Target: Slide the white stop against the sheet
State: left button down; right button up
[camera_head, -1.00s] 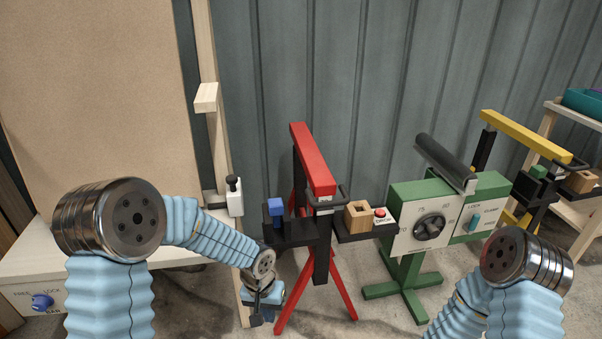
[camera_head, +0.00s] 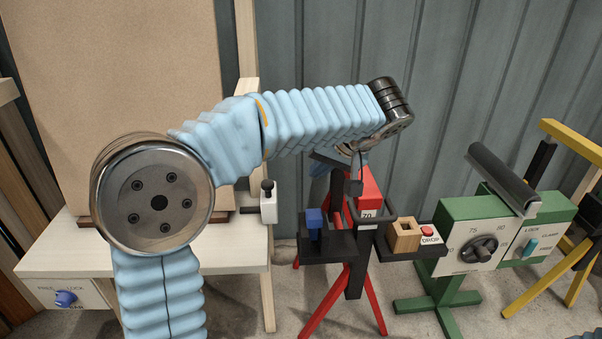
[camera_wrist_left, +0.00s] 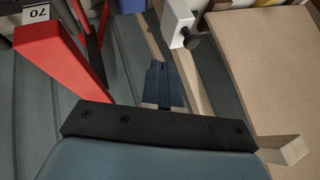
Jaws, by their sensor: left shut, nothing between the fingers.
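The white stop (camera_head: 269,207), a small block with a black knob on top, sits at the right end of the easel's dark ledge. It also shows at the top of the left wrist view (camera_wrist_left: 176,22). The large brown sheet (camera_head: 115,90) stands upright on the easel, also at right in the wrist view (camera_wrist_left: 268,70). A gap shows between its right edge and the stop. My left gripper (camera_head: 357,168) is shut and empty, near the red beam and right of the stop. Its closed fingertips (camera_wrist_left: 157,70) show in the wrist view, apart from the stop. My right gripper is out of view.
A red stand (camera_head: 369,190) with a 70 label carries a blue block (camera_head: 315,219), a wooden block (camera_head: 404,235) and a red button (camera_head: 428,231). A green machine (camera_head: 500,225) with a dial stands at right. The white-topped easel base (camera_head: 60,250) has a blue knob (camera_head: 65,298).

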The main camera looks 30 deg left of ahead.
aim_at(269, 195)
pick_arm(q)
jog(key=x, duration=1)
jog(key=shift+s, duration=0.1)
jog(key=shift+s+a+r, duration=0.1)
jog(key=shift+s+a, duration=0.15)
jog(key=shift+a, duration=0.65)
jog(key=shift+s+a+r, duration=0.1)
jog(key=shift+s+a, duration=0.2)
jog(key=shift+a, duration=0.6)
jog(key=s+a+b, duration=0.2)
jog(key=s+a, duration=0.2)
jog(key=a, duration=0.2)
jog(key=shift+b, duration=0.3)
jog(key=shift+a, duration=0.2)
jog(key=shift+f, duration=0.1)
